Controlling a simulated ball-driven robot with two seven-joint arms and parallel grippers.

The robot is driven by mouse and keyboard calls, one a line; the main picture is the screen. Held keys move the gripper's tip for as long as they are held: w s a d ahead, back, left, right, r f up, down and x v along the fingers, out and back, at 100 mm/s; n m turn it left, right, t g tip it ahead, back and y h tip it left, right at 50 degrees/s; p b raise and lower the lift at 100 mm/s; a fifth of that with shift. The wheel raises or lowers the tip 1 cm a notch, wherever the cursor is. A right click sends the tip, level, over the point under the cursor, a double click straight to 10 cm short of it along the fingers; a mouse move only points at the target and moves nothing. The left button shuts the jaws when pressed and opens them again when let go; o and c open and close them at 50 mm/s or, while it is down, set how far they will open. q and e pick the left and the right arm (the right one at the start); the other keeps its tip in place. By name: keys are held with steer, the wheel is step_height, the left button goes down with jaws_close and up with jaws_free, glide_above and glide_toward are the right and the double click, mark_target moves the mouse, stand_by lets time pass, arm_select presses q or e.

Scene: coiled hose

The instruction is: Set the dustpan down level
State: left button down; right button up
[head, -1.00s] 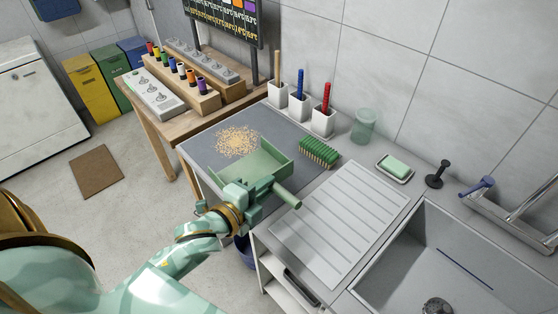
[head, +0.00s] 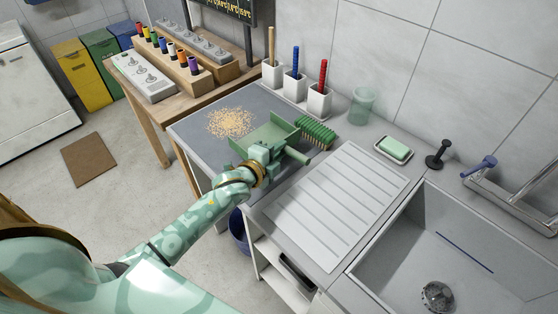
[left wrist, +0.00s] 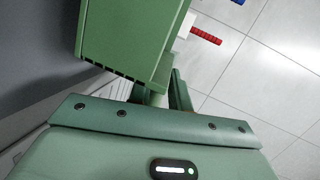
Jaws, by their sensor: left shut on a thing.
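The green dustpan (head: 268,134) is at the grey worktop (head: 203,129), its open side toward a pile of tan crumbs (head: 231,122). Its handle (head: 299,157) sticks out to the right. My left gripper (head: 272,158) is shut on the handle, and the fingers hide part of it. In the left wrist view the pan (left wrist: 132,38) fills the upper middle. It looks nearly level in the head view, but I cannot tell whether its underside touches the worktop. My right gripper is not in view.
A green-bristled brush (head: 316,134) lies close behind the pan's right side. White holders (head: 294,88) and a glass (head: 362,106) stand along the wall. The ribbed drainboard (head: 340,200) and sink (head: 440,250) are to the right. A soap dish (head: 394,150) sits behind the drainboard.

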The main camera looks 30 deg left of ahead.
arm_select(q)
step_height(320, 180, down, 3)
steer(key=shift+w+f+b, duration=0.1)
steer(key=shift+f+b, duration=0.1)
steer(key=shift+b, duration=0.35)
steer(key=shift+r, duration=0.1)
steer(key=c, duration=1.7)
jaws_free()
steer(key=shift+f, duration=0.2)
steer(key=o, duration=0.4)
steer(key=shift+r, duration=0.25)
steer(key=p+v, duration=0.2)
steer(key=v, duration=1)
steer(key=shift+f, duration=0.1)
